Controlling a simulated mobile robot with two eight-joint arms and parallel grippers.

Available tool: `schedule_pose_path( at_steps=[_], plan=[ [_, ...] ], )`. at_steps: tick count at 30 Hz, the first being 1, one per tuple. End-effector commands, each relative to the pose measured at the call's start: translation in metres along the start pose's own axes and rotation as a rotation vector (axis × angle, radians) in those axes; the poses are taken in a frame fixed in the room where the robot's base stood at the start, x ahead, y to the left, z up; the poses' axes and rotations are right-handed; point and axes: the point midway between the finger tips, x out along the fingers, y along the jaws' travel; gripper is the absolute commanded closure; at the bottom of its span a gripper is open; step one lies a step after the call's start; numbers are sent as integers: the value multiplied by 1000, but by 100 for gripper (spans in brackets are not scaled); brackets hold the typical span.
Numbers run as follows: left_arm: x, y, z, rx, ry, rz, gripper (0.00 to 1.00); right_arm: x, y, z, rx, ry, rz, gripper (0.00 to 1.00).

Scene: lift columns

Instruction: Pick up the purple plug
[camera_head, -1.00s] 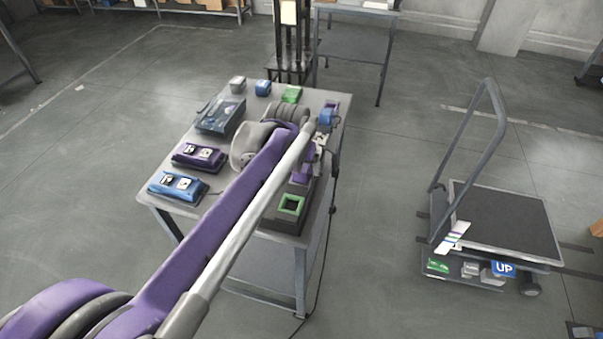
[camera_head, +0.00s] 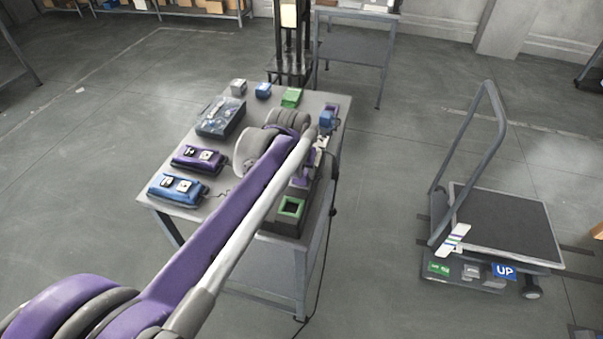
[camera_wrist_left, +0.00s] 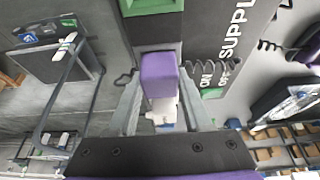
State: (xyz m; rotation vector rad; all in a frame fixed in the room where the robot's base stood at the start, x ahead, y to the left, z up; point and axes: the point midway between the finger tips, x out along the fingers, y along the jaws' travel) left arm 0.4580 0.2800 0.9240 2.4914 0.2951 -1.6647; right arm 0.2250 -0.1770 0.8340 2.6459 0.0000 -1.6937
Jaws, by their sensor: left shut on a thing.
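The purple plug (camera_wrist_left: 158,76) is in the left wrist view, a purple block with a pale end towards my gripper. My left gripper (camera_wrist_left: 160,108) is shut on it, one grey finger on each side. In the head view my left gripper (camera_head: 319,150) is over the right side of the table, largely hidden behind my purple arm. The plug's outline is hard to tell there. A purple patch (camera_head: 300,182) shows on the dark supply box, behind the green socket. My right gripper is not in view.
The green-rimmed socket (camera_head: 291,207) is at the box's near end. A blue plug (camera_head: 326,121) stands at the far end. Purple (camera_head: 198,158) and blue (camera_head: 178,188) devices lie on the table's left. A cable hangs off the right edge. A trolley (camera_head: 505,225) stands to the right.

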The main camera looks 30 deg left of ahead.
Motion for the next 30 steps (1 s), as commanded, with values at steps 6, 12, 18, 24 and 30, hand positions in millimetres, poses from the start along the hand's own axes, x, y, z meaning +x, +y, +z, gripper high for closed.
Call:
schedule_pose_path(
  at_steps=[6, 12, 18, 24, 30],
  plan=[
    [-17, 0, -7, 0, 1, 0, 100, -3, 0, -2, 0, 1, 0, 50],
    [-55, 0, -23, 0, 1, 0, 100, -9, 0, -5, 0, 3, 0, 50],
    [-84, 0, -35, 0, 0, 0, 100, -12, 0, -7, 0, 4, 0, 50],
    [-97, 0, -40, 0, 0, 0, 100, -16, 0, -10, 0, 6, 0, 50],
    [-102, 0, -42, 0, 0, 0, 100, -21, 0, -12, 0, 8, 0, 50]
  ],
)
